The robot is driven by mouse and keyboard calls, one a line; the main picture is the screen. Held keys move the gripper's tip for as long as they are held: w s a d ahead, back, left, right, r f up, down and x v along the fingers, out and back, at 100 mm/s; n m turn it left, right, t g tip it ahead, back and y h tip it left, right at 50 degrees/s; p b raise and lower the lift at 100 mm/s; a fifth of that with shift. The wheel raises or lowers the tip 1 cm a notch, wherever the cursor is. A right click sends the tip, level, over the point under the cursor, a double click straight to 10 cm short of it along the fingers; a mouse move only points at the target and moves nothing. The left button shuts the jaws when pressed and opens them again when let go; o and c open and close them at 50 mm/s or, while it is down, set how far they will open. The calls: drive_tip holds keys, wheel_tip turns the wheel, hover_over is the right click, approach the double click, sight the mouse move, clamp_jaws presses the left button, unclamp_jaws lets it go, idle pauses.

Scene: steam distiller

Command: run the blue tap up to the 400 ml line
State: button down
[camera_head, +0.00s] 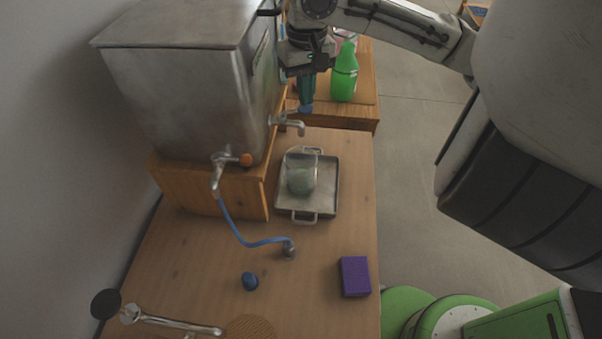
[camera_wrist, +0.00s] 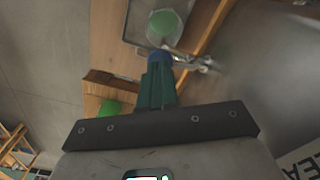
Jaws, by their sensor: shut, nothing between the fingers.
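A metal tap (camera_head: 290,125) sticks out of the steel tank's right side, its spout over the near tray. Its blue handle (camera_head: 305,109) is right at my gripper's fingertips, and whether they touch it I cannot tell. My gripper (camera_head: 306,101) is shut and empty, pointing down with teal fingers. In the wrist view the fingers (camera_wrist: 158,66) end at the blue handle (camera_wrist: 158,57), beside the tap (camera_wrist: 195,63). A clear vessel (camera_head: 301,180) with a greenish look stands in the metal tray (camera_head: 328,205). I cannot make out its 400 ml line or its liquid level.
The steel tank (camera_head: 180,100) stands on a wooden block at left. A second tap (camera_head: 220,165) has an orange-red handle. A blue hose (camera_head: 240,236) runs to the table. A green bottle (camera_head: 344,75) stands behind.

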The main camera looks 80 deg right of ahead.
drive_tip(key=shift+f+b, duration=1)
drive_tip(key=shift+f, duration=0.35)
drive_tip(key=shift+r+p, duration=0.4)
drive_tip(key=shift+p, duration=0.1)
idle(6.2)
